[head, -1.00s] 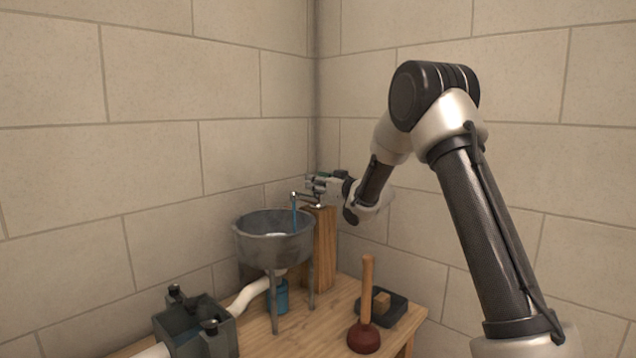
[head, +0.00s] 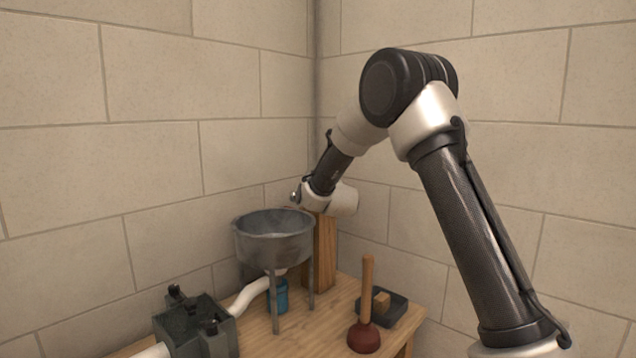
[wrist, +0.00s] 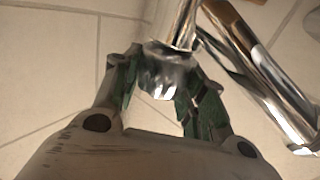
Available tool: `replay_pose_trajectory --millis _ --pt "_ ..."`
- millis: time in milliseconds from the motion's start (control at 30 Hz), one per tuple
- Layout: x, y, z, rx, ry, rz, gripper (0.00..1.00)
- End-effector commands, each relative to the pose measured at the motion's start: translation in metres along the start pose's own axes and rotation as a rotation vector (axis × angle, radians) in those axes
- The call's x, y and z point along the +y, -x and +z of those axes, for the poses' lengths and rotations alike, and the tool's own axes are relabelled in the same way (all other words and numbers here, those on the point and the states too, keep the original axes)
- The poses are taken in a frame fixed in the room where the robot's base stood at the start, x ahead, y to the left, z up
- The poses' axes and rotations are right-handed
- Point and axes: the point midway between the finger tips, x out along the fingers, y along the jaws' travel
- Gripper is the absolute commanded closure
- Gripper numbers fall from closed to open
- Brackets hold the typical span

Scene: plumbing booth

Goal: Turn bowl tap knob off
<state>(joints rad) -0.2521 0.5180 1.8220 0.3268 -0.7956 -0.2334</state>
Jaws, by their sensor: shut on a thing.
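The bowl tap's chrome knob (wrist: 165,75) is between the two green-padded fingers of my gripper (wrist: 160,88) in the wrist view. The fingers are shut on it. A chrome tap pipe (wrist: 262,82) runs diagonally beside it on the right. In the head view my wrist hides the knob, my fingers and most of the tap. A small metal piece of the tap (head: 295,194) shows left of my wrist. The grey metal bowl (head: 274,240) stands on legs below. No water stream shows above the bowl.
A wooden post (head: 321,255) stands behind the bowl in the wall corner. A plunger (head: 364,330) and a dark tray (head: 397,308) with a small block are on the wooden table at right. A dark vise-like fixture (head: 195,325) with a white pipe is at left.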

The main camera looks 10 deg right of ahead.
Motion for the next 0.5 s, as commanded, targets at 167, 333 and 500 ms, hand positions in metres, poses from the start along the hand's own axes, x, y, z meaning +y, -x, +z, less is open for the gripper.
replay_pose_trajectory --millis 167,333,500 --pt "0.0001 0.0000 -0.0004 0.001 -0.001 0.004 0.82" --pt "0.0002 -0.0001 -0.0005 0.001 -0.001 0.003 0.82" --pt "0.0002 -0.0001 -0.0005 0.001 -0.001 0.003 0.36"
